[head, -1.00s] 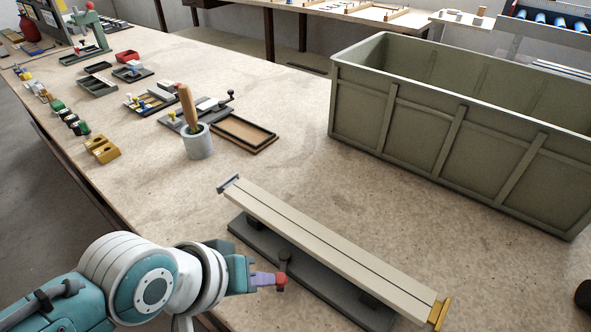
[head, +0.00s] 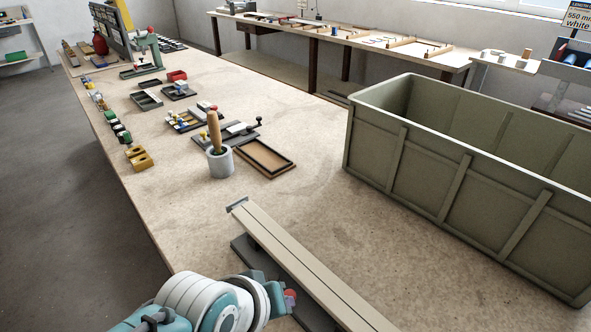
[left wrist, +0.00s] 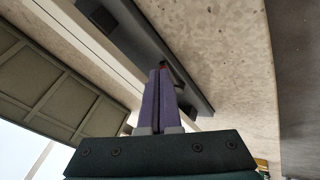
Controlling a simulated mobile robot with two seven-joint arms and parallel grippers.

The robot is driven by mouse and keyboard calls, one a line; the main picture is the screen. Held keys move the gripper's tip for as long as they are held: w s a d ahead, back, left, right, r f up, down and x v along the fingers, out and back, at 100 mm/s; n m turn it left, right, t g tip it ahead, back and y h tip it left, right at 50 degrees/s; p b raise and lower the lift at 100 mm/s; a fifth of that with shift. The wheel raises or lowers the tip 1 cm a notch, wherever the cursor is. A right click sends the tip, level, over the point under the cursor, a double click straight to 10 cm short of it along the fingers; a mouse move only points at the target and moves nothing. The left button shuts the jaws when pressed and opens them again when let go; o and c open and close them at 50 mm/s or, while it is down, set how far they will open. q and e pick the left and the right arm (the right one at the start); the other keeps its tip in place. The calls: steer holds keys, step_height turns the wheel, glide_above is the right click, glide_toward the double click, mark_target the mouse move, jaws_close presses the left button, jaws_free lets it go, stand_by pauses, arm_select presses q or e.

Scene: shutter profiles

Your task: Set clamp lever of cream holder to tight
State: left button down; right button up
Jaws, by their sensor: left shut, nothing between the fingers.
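A long cream profile (head: 290,262) lies on a dark grey base (head: 243,247), the holder, at the bottom middle of the head view. A red-tipped clamp lever (head: 290,293) shows at the holder's near side, mostly hidden by my left arm. In the left wrist view, my left gripper (left wrist: 160,78) is shut, its purple fingers together and empty. Their tips are at a small red part (left wrist: 163,64) beside the grey base (left wrist: 185,88); I cannot tell whether they touch it. The lever's exact angle is hidden. My right gripper is not in view.
A large green-grey crate (head: 415,180) stands at the right. A grey cup with a wooden-handled tool (head: 220,162) and a shallow wooden tray (head: 264,158) stand behind the holder. Several small parts line the left edge. The table's middle is clear.

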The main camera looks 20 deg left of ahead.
arm_select(q)
steer(key=shift+w+d, duration=0.25)
steer(key=shift+d, duration=0.05)
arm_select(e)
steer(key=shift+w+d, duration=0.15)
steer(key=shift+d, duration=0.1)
arm_select(q)
steer(key=shift+r, duration=0.1)
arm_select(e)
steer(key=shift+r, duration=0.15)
